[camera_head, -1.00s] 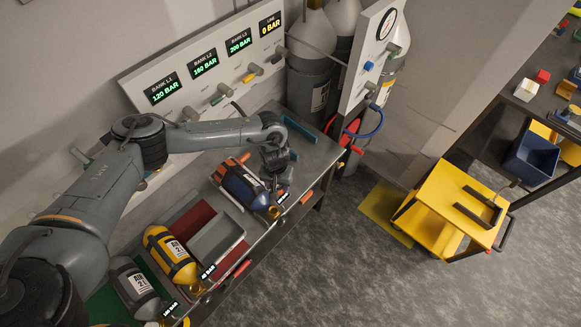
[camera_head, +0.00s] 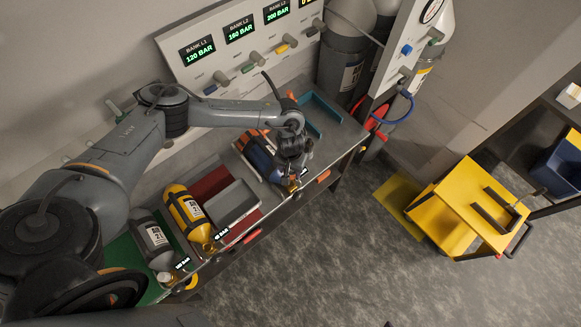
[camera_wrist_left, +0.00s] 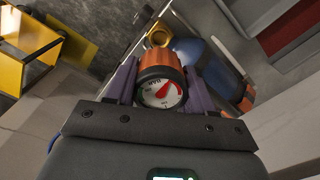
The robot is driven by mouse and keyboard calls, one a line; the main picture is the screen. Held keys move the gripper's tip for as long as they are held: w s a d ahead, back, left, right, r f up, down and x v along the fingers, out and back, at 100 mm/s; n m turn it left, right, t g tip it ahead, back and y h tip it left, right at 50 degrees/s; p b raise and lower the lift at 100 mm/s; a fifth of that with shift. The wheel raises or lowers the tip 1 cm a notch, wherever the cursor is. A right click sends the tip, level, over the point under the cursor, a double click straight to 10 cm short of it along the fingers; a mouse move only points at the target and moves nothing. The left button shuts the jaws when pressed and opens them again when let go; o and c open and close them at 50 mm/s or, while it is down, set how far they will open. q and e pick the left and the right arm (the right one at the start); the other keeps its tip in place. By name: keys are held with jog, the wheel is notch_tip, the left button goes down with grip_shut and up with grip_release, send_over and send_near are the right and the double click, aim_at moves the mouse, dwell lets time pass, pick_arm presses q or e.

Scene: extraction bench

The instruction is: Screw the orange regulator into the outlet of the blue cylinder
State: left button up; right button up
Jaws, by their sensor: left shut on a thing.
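The blue cylinder (camera_head: 257,156) lies on the bench with orange bands around it, partly hidden by my left arm. Its brass outlet (camera_head: 293,187) points toward the bench's front edge. My left gripper (camera_head: 292,168) is over the outlet end. In the left wrist view, my left gripper (camera_wrist_left: 160,72) has its purple fingers shut on the orange regulator (camera_wrist_left: 162,59), whose round gauge faces the camera. The brass outlet (camera_wrist_left: 158,35) shows just beyond the regulator, with the blue cylinder (camera_wrist_left: 205,68) beside it. I cannot tell whether regulator and outlet touch. My right gripper is not in view.
A yellow cylinder (camera_head: 184,208) and a grey cylinder (camera_head: 152,240) lie farther left on the bench, with a grey tray (camera_head: 233,205) between yellow and blue. A panel with pressure displays (camera_head: 240,32) stands behind. A yellow cart (camera_head: 470,210) stands right on open floor.

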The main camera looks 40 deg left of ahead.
aim_at(291, 176)
pick_arm(q)
jog(key=shift+f+b, duration=1.45)
jog(key=shift+f, duration=1.4)
jog(key=shift+p, duration=0.3)
jog(key=shift+p, duration=0.6)
jog(key=shift+p, duration=0.45)
jog(key=shift+f+b, duration=0.75)
jog(key=shift+f, duration=0.5)
